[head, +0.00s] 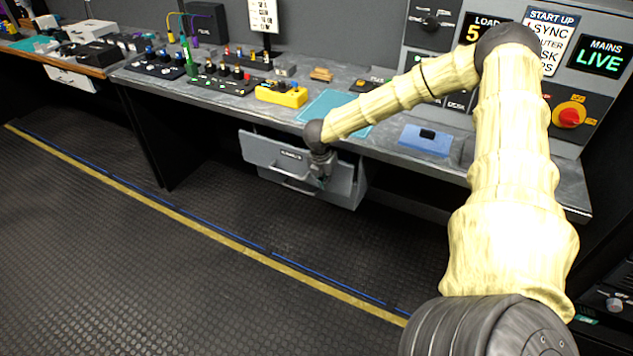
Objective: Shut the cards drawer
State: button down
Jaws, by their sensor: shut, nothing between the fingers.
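A grey drawer (270,155) hangs under the middle of the long desk, with a bar handle (287,181) and a small dark label that I cannot read clearly. Its front stands out from the desk's underside, so it looks pulled out. I cannot confirm from the label that it is the cards drawer. My gripper (321,182) is shut and empty, pointing down at the right part of the drawer front. I cannot tell whether it touches the drawer. My wrist and gripper hide part of the drawer's right side.
The grey desktop (225,104) holds control panels, a yellow box (281,95), a teal mat (326,103) and a blue pad (426,140). Another drawer (73,79) shows at the far left desk. The dark floor (130,260) in front is clear.

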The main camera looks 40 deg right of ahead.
jog(key=shift+w+d, duration=0.25)
jog(key=shift+d, duration=0.35)
jog(key=shift+w+d, duration=0.25)
jog(key=shift+d, duration=0.35)
jog(key=shift+a, duration=0.1)
